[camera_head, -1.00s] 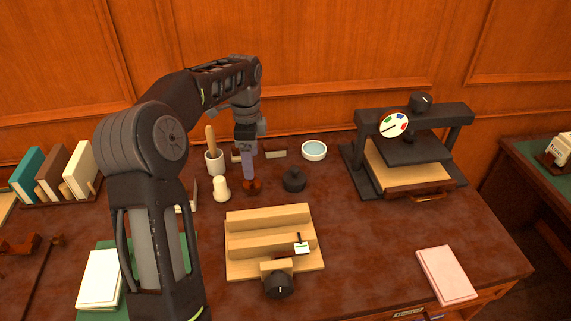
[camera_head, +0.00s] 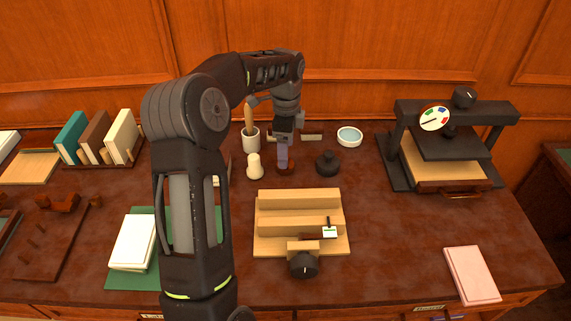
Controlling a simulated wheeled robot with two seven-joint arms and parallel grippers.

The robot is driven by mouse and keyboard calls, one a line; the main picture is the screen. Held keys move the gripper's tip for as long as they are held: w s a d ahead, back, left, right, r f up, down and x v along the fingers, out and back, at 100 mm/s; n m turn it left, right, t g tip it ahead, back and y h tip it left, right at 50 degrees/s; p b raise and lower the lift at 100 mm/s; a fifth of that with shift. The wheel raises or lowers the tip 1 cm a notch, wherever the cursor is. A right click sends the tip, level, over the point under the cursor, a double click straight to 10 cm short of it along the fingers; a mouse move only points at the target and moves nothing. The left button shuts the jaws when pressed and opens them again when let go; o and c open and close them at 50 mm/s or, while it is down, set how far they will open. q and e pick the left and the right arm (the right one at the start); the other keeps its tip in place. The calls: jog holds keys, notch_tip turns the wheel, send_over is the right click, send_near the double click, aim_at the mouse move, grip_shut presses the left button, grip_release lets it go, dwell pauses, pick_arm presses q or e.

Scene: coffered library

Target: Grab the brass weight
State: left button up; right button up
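My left arm comes in from the lower left and bends over the desk. Its gripper (camera_head: 283,160) points straight down at the back middle of the desk. A small reddish-brown, rounded thing (camera_head: 286,168) is right at the fingertips; it may be the brass weight, but its colour does not make this certain. The fingers cover its upper part, and I cannot tell whether they are closed on it. A black knobbed object (camera_head: 327,164) stands just right, and a cream knobbed piece (camera_head: 254,168) just left. My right gripper is not in view.
A pot with a wooden handle (camera_head: 251,141) and a pale blue dish (camera_head: 349,136) stand behind. A stepped wooden jig (camera_head: 270,244) lies in front. A black press (camera_head: 396,174) is at right, a pink book (camera_head: 471,274) front right. Desk between jig and press is clear.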

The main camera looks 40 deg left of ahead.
pick_arm(q)
notch_tip(320, 180, down, 5)
jog(key=shift+r+p, duration=0.2)
jog(key=shift+p, duration=0.3)
jog(key=shift+c, duration=0.4)
grip_shut()
dwell(0.5)
jog(key=shift+r, duration=0.1)
